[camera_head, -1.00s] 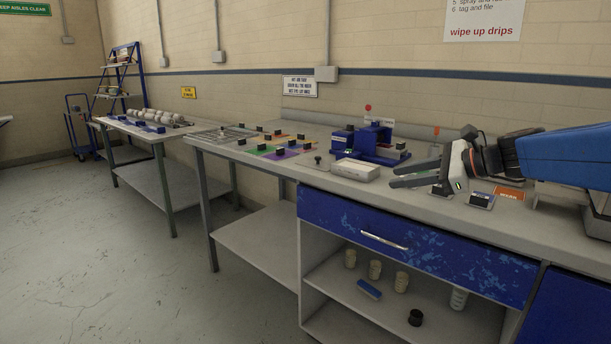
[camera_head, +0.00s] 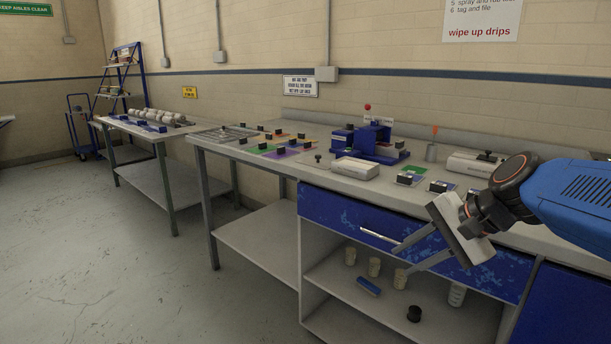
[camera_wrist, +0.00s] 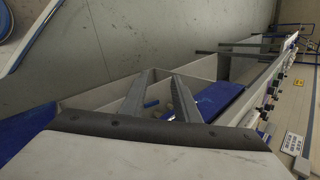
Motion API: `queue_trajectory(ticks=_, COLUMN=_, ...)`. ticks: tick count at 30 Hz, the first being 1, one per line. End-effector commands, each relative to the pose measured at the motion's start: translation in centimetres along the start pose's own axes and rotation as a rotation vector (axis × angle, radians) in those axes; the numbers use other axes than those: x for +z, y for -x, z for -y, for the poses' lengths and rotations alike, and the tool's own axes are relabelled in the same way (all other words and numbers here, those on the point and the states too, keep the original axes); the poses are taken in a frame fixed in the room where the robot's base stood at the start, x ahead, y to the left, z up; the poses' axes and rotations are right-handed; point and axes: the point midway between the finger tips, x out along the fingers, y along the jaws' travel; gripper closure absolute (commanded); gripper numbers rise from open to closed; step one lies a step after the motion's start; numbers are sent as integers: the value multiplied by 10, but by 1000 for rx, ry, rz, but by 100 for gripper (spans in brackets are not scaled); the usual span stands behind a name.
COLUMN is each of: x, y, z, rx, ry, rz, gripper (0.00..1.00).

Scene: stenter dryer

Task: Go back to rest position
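My gripper (camera_head: 400,261) is in front of the workbench, below the level of its top, at the right of the head view. Its two grey fingers are apart with nothing between them, and they point left. In the wrist view the fingers (camera_wrist: 163,75) also stand apart and empty. The gripper covers part of the blue drawer front (camera_head: 335,213) in the head view. I cannot tell whether the fingers touch the drawer.
The bench top (camera_head: 300,172) holds a white box (camera_head: 355,168), a blue device (camera_head: 368,142), a grey cup (camera_head: 431,152) and several small cards. Spools (camera_head: 374,267) and a blue brush (camera_head: 368,287) lie on the shelf below. The floor (camera_head: 100,250) at left is clear.

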Motion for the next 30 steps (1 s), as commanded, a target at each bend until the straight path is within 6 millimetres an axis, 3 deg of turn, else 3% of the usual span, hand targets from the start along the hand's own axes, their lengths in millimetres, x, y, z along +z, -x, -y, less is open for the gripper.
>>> queue_trajectory(ticks=3, x=15, y=-1, z=-52, rx=106, ry=248, rz=-69, gripper=71)
queue_trajectory(ticks=9, x=20, y=3, z=-131, rx=292, ry=663, rz=-163, gripper=71)
queue_trajectory(ticks=15, x=14, y=9, z=-181, rx=436, ry=967, rz=-216, gripper=71)
queue_trajectory(ticks=21, x=9, y=12, z=-197, rx=493, ry=1079, rz=-233, gripper=71)
queue_trajectory(ticks=30, x=9, y=12, z=-198, rx=495, ry=1081, rz=-233, gripper=71)
